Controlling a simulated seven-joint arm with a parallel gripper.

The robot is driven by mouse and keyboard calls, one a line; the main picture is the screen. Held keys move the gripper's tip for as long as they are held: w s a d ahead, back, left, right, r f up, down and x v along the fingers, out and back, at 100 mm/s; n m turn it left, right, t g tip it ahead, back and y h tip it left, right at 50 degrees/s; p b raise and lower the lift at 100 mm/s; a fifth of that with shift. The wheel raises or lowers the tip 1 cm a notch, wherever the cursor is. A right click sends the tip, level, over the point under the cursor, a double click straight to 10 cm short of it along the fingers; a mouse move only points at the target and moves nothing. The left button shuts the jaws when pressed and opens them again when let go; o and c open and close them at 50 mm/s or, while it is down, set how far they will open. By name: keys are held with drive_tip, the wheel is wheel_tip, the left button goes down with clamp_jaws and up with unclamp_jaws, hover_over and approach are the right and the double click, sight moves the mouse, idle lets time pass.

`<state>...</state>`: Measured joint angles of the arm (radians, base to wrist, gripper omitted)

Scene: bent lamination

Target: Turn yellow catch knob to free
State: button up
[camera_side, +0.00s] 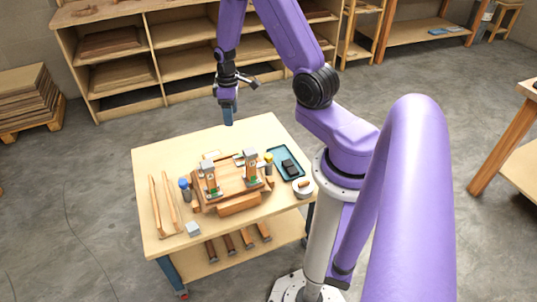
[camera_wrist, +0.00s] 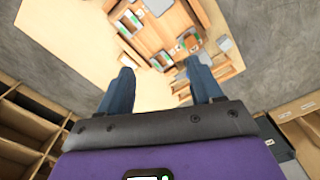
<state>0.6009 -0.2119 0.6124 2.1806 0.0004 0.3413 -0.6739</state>
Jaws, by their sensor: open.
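A wooden bending form (camera_side: 233,187) with two upright metal-and-wood posts stands on the workbench, and it also shows in the wrist view (camera_wrist: 157,32). A small yellow-topped piece (camera_side: 268,158) stands by the form's right end. I cannot tell whether this is the catch knob or a cap, or which way it is turned. No yellow knob can be made out in the wrist view. My gripper (camera_side: 228,118) points down above the bench's back edge, behind and well above the form. Its blue fingers (camera_wrist: 162,72) are apart, with nothing between them.
The workbench (camera_side: 150,163) also holds two pale wood strips (camera_side: 156,207) and a blue-capped bottle (camera_side: 184,188) at left. A teal tray (camera_side: 296,172) and white round pot (camera_side: 303,188) are at right. Shelves (camera_side: 123,71) stand behind.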

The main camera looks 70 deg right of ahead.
drive_tip(key=s+d+f+m, duration=0.2)
drive_tip(key=s+d+f, duration=0.25)
drive_tip(key=d, duration=0.35)
drive_tip(key=m, duration=0.1)
hover_over(269, 155)
wheel_tip(269, 155, down, 4)
wheel_tip(269, 155, down, 18)
drive_tip(key=shift+a+r, duration=0.15)
drive_tip(key=c, duration=1.1)
